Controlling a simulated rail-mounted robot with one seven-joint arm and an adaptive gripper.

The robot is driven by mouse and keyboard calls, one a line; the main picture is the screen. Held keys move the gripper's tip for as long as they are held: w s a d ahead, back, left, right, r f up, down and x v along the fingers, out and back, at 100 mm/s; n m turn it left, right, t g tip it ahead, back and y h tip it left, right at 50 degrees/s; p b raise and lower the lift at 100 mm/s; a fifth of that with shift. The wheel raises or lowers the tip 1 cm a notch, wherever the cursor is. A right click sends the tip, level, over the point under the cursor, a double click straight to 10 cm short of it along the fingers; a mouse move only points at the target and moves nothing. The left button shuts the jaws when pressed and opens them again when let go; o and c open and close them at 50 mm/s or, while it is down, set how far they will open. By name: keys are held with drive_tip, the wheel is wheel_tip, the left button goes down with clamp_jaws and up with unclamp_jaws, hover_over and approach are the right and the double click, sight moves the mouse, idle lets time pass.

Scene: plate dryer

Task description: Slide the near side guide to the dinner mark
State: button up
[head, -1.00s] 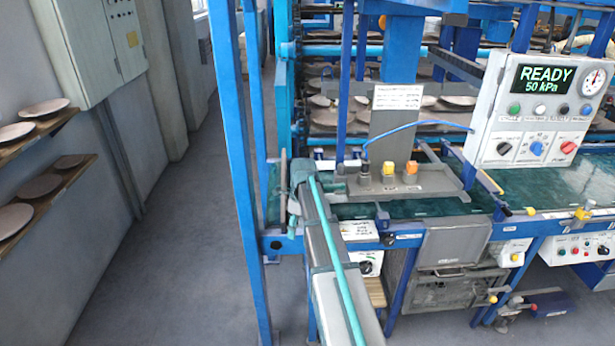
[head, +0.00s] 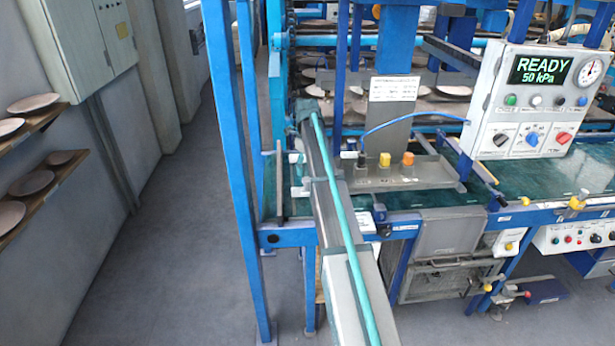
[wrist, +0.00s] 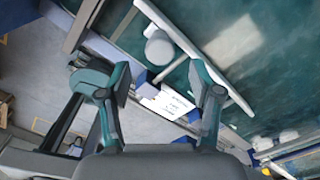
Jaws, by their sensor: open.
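In the wrist view, a pale straight bar (wrist: 190,47), which looks like the near side guide, runs diagonally over the green belt (wrist: 235,50). A whitish round knob (wrist: 158,49) sits beside it. My gripper (wrist: 166,90) is open and empty. Its fingers are spread across the belt's frame edge, with the knob beyond the fingertips and apart from them. A white label with small print (wrist: 170,103) shows on the frame between the fingers; I cannot read it or make out a dinner mark. In the head view, my arm hides the guide area and the gripper cannot be made out.
In the head view, a grey tray with yellow and orange knobs (head: 390,172) stands right of my arm. The control box (head: 540,95) reads READY, 50 kPa. A blue upright post (head: 232,170) stands left of my arm. Open floor (head: 170,250) lies further left.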

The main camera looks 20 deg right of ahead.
sight(307, 179)
drive_tip(key=shift+f+p, duration=0.45)
drive_tip(key=shift+f, duration=2.1)
clamp_jaws()
drive_tip(key=shift+s, duration=0.1)
